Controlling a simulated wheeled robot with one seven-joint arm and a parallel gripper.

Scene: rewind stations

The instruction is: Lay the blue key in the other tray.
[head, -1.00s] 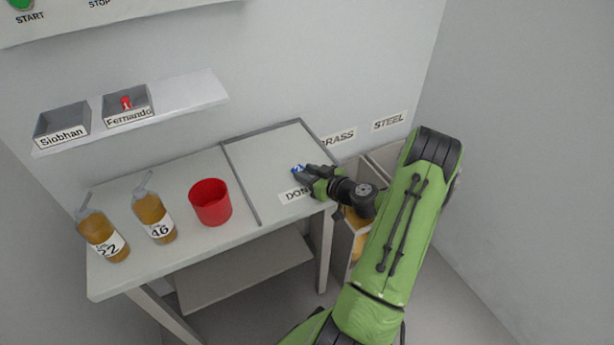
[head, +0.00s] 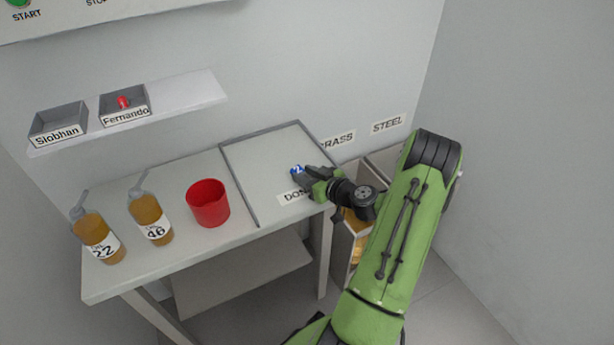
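The blue key (head: 297,170) shows at the tips of my gripper (head: 300,174), over the "DON..." area (head: 262,172) at the right of the table. My gripper looks shut on the key, and its fingers hide part of it. I cannot tell whether the key touches the tabletop. Two small grey trays stand on the wall shelf at the left. The Siobhan tray (head: 84,122) looks empty. The Fernando tray (head: 146,103) holds a small red thing (head: 123,102).
A red cup (head: 208,204) and two amber bottles, 46 (head: 150,217) and 22 (head: 98,238), stand on the table's left half. The white shelf (head: 190,92) is bare right of the trays. Bins labelled BRASS and STEEL (head: 386,124) stand right of the table.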

